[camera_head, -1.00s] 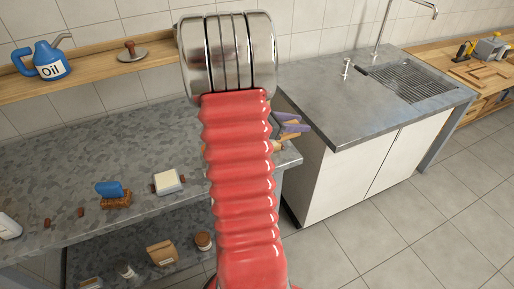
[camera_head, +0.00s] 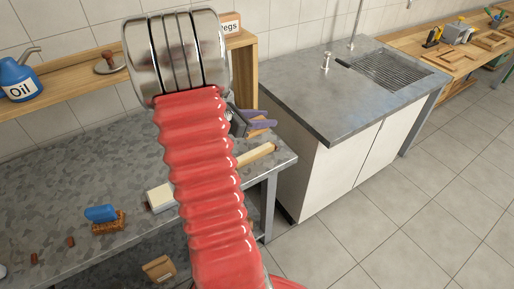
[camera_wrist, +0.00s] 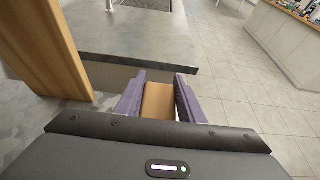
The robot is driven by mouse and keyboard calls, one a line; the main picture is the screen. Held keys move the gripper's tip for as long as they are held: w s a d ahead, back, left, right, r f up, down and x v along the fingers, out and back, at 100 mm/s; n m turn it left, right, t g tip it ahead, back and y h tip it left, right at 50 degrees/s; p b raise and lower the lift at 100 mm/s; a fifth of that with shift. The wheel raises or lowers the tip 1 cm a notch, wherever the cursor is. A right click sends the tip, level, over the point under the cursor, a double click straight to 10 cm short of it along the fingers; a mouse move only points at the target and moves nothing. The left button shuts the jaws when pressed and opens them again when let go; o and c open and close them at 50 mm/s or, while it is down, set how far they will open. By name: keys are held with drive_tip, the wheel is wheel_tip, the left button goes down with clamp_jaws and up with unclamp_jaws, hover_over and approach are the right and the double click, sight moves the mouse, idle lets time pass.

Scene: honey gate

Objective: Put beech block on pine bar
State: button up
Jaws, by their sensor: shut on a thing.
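The beech block (camera_wrist: 158,101) is a tan block between my purple fingers in the wrist view. My gripper (camera_wrist: 158,79) is shut on it. In the head view my gripper (camera_head: 260,124) is partly behind my red arm, above the right end of the grey bench, with a little of the block showing. The pine bar (camera_head: 256,154) is a pale wooden bar on the bench near its right end, below my gripper in the picture. My arm hides its left end. I do not make out the bar in the wrist view.
A wooden shelf panel (camera_wrist: 45,48) rises close at the left of my gripper. The steel sink counter (camera_head: 335,100) stands across a gap to the right. A blue-handled brush (camera_head: 103,217) and a cream block (camera_head: 160,197) lie left on the bench (camera_head: 60,172).

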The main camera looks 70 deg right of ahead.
wheel_tip(320, 180, down, 6)
drive_tip(key=shift+r, duration=0.1)
idle(0.4)
drive_tip(key=shift+f, duration=1.9)
drive_tip(key=o, duration=1.2)
drive_tip(key=shift+v, duration=3.75)
